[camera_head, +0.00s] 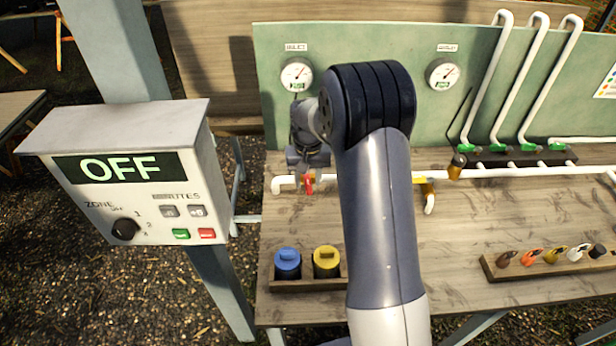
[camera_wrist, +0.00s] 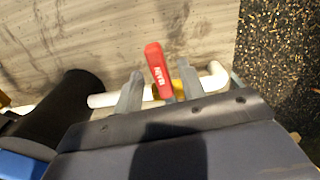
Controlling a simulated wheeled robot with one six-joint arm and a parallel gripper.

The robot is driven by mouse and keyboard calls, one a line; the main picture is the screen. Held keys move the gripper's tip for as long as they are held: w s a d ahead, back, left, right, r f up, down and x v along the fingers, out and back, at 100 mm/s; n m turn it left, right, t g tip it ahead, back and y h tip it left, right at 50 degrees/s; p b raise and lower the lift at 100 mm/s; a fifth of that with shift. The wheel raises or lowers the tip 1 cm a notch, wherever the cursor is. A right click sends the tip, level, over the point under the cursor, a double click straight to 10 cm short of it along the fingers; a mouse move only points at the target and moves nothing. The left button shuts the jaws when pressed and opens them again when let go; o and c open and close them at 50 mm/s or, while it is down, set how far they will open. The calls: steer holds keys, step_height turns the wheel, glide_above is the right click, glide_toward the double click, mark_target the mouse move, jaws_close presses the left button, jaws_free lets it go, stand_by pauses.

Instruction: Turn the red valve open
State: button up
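The red valve handle (camera_head: 308,184) sits on the white pipe (camera_head: 284,184) near its left end, beside a gauge panel. In the wrist view the red lever (camera_wrist: 157,68) stands crosswise to the pipe (camera_wrist: 102,100), with a yellow valve body (camera_wrist: 183,90) at its base. My gripper (camera_head: 307,166) is just above and behind the handle in the head view. In the wrist view my gripper (camera_wrist: 159,84) has its two grey fingers apart, one on each side of the lever, with small gaps showing. My arm hides the middle of the pipe in the head view.
Blue (camera_head: 287,263) and yellow (camera_head: 327,262) capped containers stand in front on the bench (camera_head: 455,262). A control box (camera_head: 130,180) reading OFF is at left. A rack (camera_head: 548,262) of small coloured items is at right.

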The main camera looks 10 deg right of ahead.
jaws_close()
stand_by(0.3)
stand_by(0.3)
